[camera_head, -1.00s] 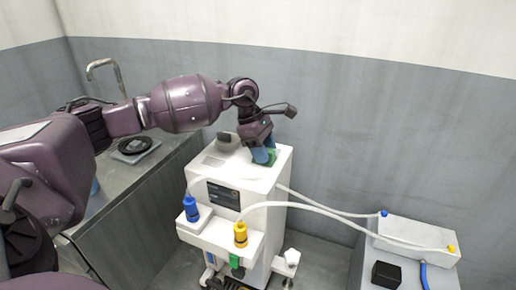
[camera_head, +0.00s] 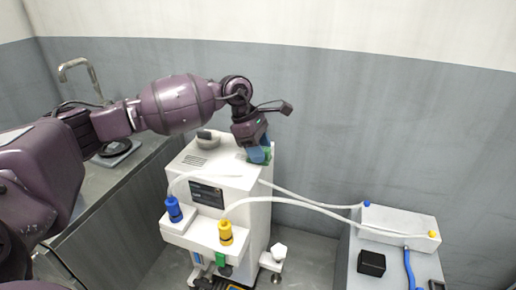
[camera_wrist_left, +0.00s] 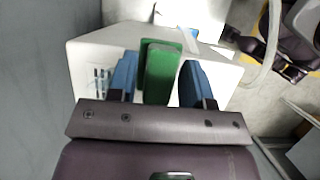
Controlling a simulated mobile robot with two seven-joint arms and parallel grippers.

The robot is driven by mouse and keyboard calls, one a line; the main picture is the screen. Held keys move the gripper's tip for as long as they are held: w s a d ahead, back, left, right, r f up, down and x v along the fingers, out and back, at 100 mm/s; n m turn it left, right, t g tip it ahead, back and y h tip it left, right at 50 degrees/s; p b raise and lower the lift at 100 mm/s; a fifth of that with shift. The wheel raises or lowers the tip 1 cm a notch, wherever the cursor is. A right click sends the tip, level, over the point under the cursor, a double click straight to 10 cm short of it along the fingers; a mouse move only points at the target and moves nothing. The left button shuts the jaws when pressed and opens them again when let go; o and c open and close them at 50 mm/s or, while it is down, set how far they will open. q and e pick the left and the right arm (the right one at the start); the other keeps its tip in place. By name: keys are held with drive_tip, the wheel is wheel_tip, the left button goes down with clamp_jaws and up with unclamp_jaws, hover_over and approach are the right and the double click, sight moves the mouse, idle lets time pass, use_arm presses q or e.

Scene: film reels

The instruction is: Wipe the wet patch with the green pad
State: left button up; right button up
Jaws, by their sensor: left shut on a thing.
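My left gripper (camera_head: 258,156) is shut on the green pad (camera_head: 267,154), over the right back part of the top of a white machine (camera_head: 256,212). In the left wrist view the green pad (camera_wrist_left: 163,72) sits between the two blue fingers, above the white top. The pad is at or very close to the surface; I cannot tell whether it touches. I cannot make out the wet patch; the gripper and pad may hide it. My right gripper is not in view.
White hoses run right to a white box (camera_head: 398,226). A metal counter with a tap (camera_head: 80,68) is at left.

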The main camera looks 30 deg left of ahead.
use_arm(q)
drive_tip(key=shift+r+p, duration=0.85)
drive_tip(key=shift+r, duration=2.2)
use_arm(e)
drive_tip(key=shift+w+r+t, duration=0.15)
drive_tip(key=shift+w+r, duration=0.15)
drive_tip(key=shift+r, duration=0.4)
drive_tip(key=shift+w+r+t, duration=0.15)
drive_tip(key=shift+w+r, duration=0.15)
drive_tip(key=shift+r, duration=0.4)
use_arm(q)
drive_tip(key=shift+r, duration=0.1)
drive_tip(key=shift+r+p, duration=0.4)
drive_tip(key=shift+r, duration=1.1)
drive_tip(key=shift+f, duration=0.1)
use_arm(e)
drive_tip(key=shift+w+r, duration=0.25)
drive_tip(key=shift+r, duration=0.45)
